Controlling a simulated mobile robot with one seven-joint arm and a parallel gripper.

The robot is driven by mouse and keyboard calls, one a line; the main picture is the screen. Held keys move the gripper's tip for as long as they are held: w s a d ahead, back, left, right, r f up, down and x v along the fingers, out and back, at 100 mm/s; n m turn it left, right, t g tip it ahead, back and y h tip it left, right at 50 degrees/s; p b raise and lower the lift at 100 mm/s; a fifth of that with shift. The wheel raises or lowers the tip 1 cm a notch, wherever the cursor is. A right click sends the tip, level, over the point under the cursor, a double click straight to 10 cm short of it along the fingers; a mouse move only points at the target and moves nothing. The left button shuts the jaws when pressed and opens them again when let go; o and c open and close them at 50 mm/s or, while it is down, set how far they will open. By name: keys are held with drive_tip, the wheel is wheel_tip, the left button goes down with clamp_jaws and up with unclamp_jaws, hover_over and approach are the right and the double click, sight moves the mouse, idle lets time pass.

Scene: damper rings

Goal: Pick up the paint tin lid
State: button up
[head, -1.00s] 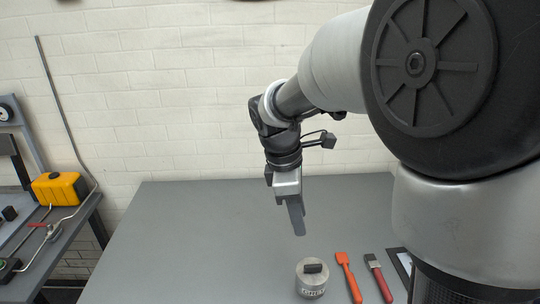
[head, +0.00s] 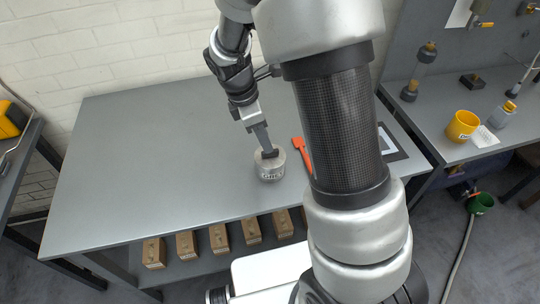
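A short grey tin (head: 271,172) with lettering on its side stands on the grey table. A dark block (head: 270,154) sits on its flat top; I cannot tell which part of the top is the lid. My gripper (head: 266,148) points down at the tin from above, its dark fingers reaching the block. The fingers overlap in this view, so whether they are open or shut on the block cannot be seen.
An orange-handled tool (head: 302,152) lies right of the tin, partly behind my arm. A dark-framed sheet (head: 390,143) lies at the table's right end. The table (head: 150,160) is clear on the left. Several wooden boxes (head: 219,238) stand on a lower shelf.

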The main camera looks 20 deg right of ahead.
sight(274, 160)
drive_tip(key=x, duration=0.5)
drive_tip(key=shift+w, duration=0.1)
clamp_jaws()
